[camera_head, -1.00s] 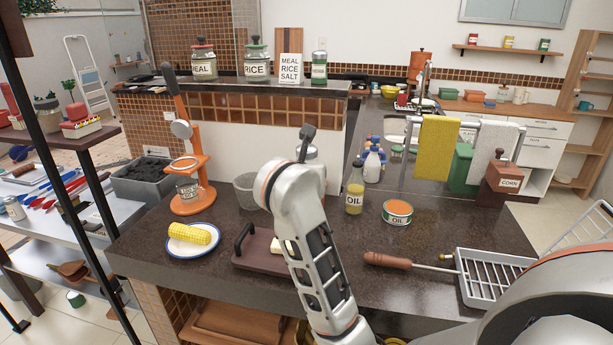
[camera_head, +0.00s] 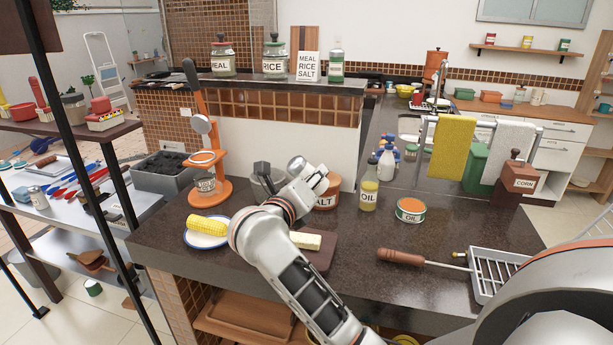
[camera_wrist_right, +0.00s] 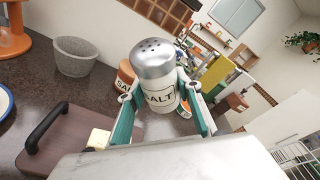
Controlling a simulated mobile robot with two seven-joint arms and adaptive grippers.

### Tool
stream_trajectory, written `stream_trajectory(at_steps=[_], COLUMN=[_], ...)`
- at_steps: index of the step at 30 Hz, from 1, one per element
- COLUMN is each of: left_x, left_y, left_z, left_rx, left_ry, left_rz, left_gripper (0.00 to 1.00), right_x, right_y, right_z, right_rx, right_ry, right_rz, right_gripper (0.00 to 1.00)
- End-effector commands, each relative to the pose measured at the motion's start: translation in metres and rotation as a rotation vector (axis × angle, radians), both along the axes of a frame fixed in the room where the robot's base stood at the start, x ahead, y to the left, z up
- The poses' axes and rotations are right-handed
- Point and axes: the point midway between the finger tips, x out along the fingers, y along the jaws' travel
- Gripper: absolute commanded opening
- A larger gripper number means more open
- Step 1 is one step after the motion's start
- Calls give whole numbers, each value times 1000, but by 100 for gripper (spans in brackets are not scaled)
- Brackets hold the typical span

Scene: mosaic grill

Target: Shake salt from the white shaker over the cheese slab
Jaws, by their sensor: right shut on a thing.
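The white salt shaker (camera_wrist_right: 158,98), with a silver perforated cap and a SALT label, is between the fingers of my right gripper (camera_wrist_right: 160,104). In the head view the shaker (camera_head: 316,178) is tilted, with its cap toward the upper left, above the counter. The right gripper (camera_head: 304,188) is shut on it there, partly hidden by its own wrist. The pale cheese slab (camera_head: 306,240) lies on a brown board (camera_head: 322,257), below and apart from the shaker. In the wrist view the cheese (camera_wrist_right: 98,138) is partly hidden at lower left. My left gripper is not in view.
A terracotta salt pot (camera_head: 328,197) stands behind the gripper, near an oil bottle (camera_head: 369,190) and an open can (camera_head: 410,209). A corn plate (camera_head: 206,240) and orange stand (camera_head: 208,185) are left. A grey bowl (camera_wrist_right: 75,56) is near.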

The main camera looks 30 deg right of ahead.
Motion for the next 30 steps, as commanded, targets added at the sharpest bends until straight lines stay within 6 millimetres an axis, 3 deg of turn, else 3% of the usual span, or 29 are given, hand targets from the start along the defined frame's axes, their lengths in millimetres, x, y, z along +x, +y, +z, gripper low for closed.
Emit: stream_trajectory(at_steps=[8, 26, 30], left_x=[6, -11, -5], left_y=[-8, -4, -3], left_z=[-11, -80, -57], left_rx=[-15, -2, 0], left_ry=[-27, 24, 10], left_rz=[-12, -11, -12], left_gripper=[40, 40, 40], right_x=[-6, -19, -20], right_y=[-12, -36, -37], right_z=[-32, -92, -76], right_rx=[-130, -405, -501], right_ry=[69, 221, 269], right_rz=[0, 0, -2], right_gripper=[10, 10, 10])
